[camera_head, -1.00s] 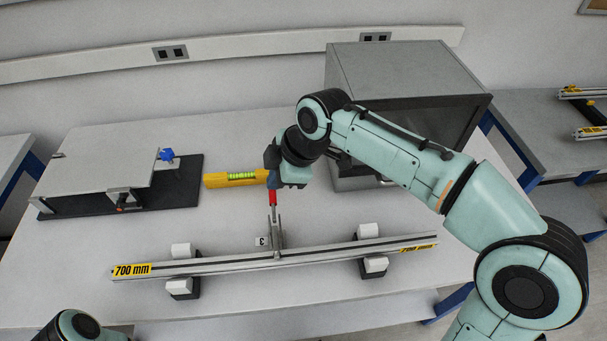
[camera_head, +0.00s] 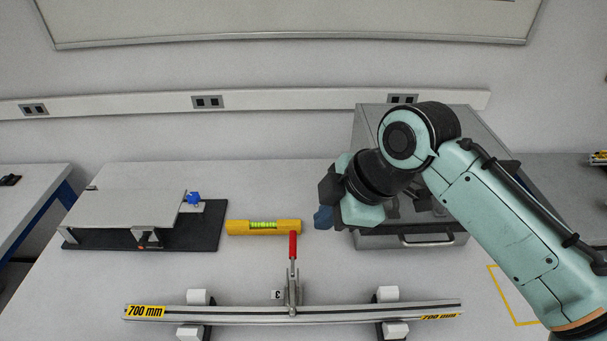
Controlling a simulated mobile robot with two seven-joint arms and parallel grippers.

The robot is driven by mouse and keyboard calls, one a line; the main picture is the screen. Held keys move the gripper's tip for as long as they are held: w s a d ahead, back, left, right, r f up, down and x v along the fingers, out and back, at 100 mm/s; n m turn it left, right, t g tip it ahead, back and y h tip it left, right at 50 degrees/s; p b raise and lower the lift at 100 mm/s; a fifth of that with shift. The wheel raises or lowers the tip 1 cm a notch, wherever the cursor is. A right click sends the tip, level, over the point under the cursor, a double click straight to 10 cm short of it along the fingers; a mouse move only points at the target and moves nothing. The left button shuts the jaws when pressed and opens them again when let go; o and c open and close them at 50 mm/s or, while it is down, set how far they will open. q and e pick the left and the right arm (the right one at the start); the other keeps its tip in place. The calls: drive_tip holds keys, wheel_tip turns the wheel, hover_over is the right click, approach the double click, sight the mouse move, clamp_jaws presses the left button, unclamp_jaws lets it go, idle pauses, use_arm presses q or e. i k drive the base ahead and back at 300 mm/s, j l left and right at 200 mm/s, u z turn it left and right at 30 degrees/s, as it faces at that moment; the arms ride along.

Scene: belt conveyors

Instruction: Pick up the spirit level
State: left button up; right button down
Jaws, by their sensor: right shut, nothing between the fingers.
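The yellow spirit level (camera_head: 240,227) with a green vial lies flat on the table, just behind a red-handled clamp (camera_head: 293,248). My right gripper (camera_head: 323,216) is to the right of the level, with a small gap between them. Its fingers are shut and hold nothing; my own wrist hides part of them. My left gripper does not show.
A silver rail (camera_head: 240,313) marked 700 mm rests on white-topped supports in front. A grey plate fixture on a black base (camera_head: 215,230) stands left of the level. A metal box (camera_head: 365,140) stands behind my right arm. The table's left rear is clear.

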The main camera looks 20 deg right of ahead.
sight(233, 226)
drive_tip(key=k, duration=1)
